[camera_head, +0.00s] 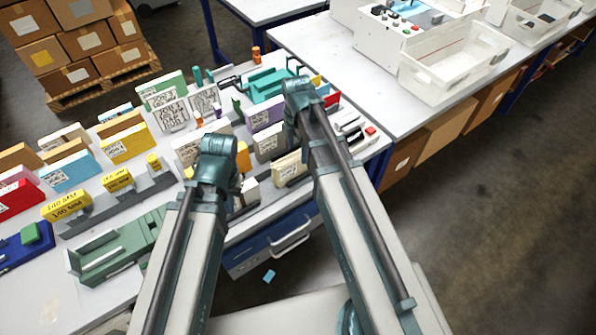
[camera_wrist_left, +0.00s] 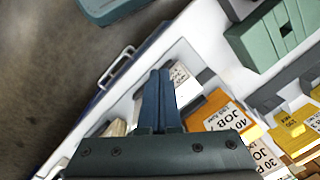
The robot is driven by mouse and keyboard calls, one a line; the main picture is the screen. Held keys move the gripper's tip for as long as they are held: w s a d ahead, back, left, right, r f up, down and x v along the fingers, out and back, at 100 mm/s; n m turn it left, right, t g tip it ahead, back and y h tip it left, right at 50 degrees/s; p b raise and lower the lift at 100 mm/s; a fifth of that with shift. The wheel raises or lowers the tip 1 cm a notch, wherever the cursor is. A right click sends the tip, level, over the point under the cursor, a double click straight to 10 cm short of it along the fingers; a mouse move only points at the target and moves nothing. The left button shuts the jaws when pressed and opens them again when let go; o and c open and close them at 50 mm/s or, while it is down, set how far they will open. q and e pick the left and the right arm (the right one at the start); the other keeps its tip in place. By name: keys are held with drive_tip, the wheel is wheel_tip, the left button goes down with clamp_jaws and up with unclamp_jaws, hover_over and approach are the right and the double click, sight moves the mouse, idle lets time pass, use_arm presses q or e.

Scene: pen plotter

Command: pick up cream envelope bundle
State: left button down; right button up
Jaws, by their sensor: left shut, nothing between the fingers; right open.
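A cream envelope bundle (camera_head: 290,168) stands on the near right part of the table, between my two arms in the head view. In the left wrist view a cream block (camera_wrist_left: 117,127), probably the same bundle, shows left of my fingers, partly cut off by the gripper body. My left gripper (camera_wrist_left: 160,73) is shut and empty, its dark blue fingers pressed together above the table. It is apart from the cream block. In the head view my left arm hides its fingers. My right arm comes in from the bottom right; its gripper does not show.
Several labelled card stacks and holders fill the table, with an orange JOB 40 block (camera_wrist_left: 217,112) close right of my left fingers. A green holder (camera_head: 115,245) is at the left front. A blue drawer (camera_head: 255,250) with a handle is below the edge. White bins (camera_head: 450,70) stand on the table behind.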

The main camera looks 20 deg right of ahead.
sight(298, 161)
use_arm(q)
drive_tip(key=shift+f, duration=0.6)
use_arm(e)
drive_tip(key=shift+f, duration=0.6)
use_arm(q)
drive_tip(key=shift+f, duration=0.1)
wheel_tip(298, 161, down, 5)
drive_tip(key=b, duration=0.5)
drive_tip(key=shift+f+b, duration=0.1)
drive_tip(key=shift+b, duration=0.25)
use_arm(e)
wheel_tip(298, 161, down, 5)
drive_tip(key=shift+d+f, duration=0.1)
drive_tip(key=shift+f, duration=0.05)
clamp_jaws()
